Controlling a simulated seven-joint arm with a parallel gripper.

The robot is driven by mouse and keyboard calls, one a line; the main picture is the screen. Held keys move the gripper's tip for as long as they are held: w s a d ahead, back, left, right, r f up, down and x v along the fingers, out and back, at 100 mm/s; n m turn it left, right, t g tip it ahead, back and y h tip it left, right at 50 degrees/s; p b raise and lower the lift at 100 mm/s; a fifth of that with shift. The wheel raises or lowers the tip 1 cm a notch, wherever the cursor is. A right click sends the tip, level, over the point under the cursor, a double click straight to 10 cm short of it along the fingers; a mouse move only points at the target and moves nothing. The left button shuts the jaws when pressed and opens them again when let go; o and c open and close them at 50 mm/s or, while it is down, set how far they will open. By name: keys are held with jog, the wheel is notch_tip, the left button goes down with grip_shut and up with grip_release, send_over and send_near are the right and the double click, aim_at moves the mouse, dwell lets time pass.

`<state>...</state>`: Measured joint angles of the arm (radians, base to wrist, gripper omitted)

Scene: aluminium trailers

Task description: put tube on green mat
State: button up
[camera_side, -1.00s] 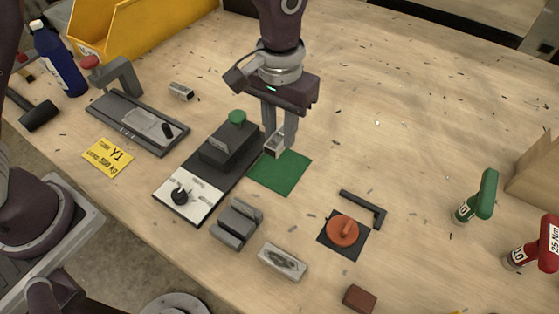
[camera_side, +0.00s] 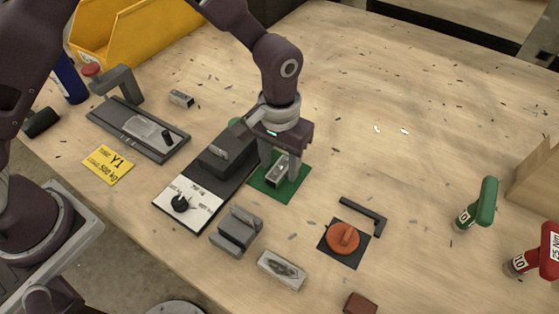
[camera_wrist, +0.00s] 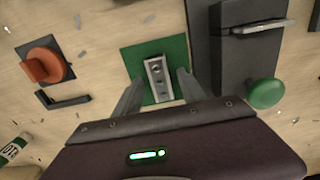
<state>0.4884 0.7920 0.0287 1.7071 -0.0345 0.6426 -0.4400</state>
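The tube is a short grey metal piece with holes in its face. It is on the green mat, between my fingertips, in the side view (camera_side: 277,172) and in the wrist view (camera_wrist: 158,78). The green mat (camera_side: 299,185) lies flat on the table; it also fills the centre of the wrist view (camera_wrist: 133,58). My gripper (camera_side: 279,172) points down over the mat. In the wrist view, its fingers (camera_wrist: 160,78) stand on both sides of the tube with a gap of green showing, so it looks open.
A dark fixture (camera_side: 225,158) with a green button stands directly left of the mat. A grey block (camera_side: 238,232), an orange knob on a black plate (camera_side: 343,239) and a black L-shaped key (camera_side: 364,213) lie nearer the front. The table right of the mat is mostly clear.

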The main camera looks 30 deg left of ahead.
aim_at(280, 168)
notch_tip(280, 168, up, 12)
jog(key=s+a+r+t, duration=0.2)
jog(key=s+a+r, duration=0.4)
jog(key=a+r, duration=0.45)
jog(key=s+a+t, duration=0.1)
jog(key=s+a, duration=0.3)
jog(key=s, duration=0.3)
jog(key=s+a+r+t, duration=0.1)
jog(key=s+a, duration=0.3)
jog(key=s, duration=0.4)
jog(key=shift+s+a+t, duration=0.2)
jog(key=shift+t, duration=0.6)
